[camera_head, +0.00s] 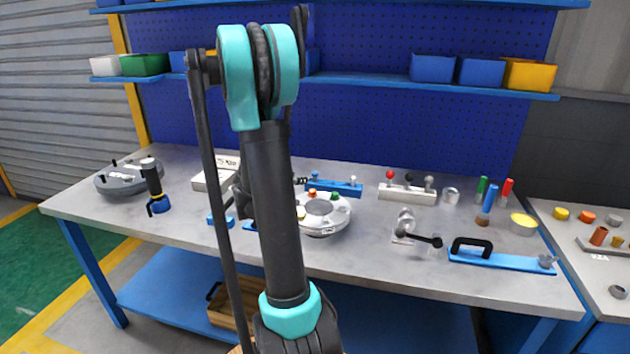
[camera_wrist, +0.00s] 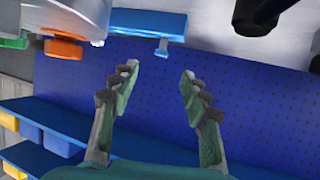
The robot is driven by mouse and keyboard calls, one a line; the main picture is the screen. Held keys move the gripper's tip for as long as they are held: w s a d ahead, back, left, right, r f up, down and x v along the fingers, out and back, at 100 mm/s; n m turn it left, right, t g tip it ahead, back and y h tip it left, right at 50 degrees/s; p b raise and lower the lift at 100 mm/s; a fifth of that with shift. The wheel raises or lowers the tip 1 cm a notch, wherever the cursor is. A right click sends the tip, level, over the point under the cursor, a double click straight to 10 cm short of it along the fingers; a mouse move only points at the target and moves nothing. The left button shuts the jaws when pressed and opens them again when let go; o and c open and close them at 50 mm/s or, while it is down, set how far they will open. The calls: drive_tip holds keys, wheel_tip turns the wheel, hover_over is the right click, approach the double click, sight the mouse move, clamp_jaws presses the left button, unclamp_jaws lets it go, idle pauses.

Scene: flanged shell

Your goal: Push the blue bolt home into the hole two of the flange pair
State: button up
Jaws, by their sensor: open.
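The flange pair (camera_head: 320,222) is a round pale disc on the bench, just right of my arm.
The wrist view looks upside down, with the pegboard (camera_wrist: 235,115) behind the fingers. A blue fixture (camera_head: 345,189) and a knobbed pale block (camera_head: 405,197) stand behind the disc. Coloured pegs stand at the right.

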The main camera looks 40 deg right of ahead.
sight(313, 176)
drive_tip(key=x, duration=1.3)
drive_tip(key=shift+w+d+f, duration=0.15)
drive_tip(key=shift+w+f, duration=0.05)
drive_tip(key=shift+w, duration=0.25)
clamp_jaws()
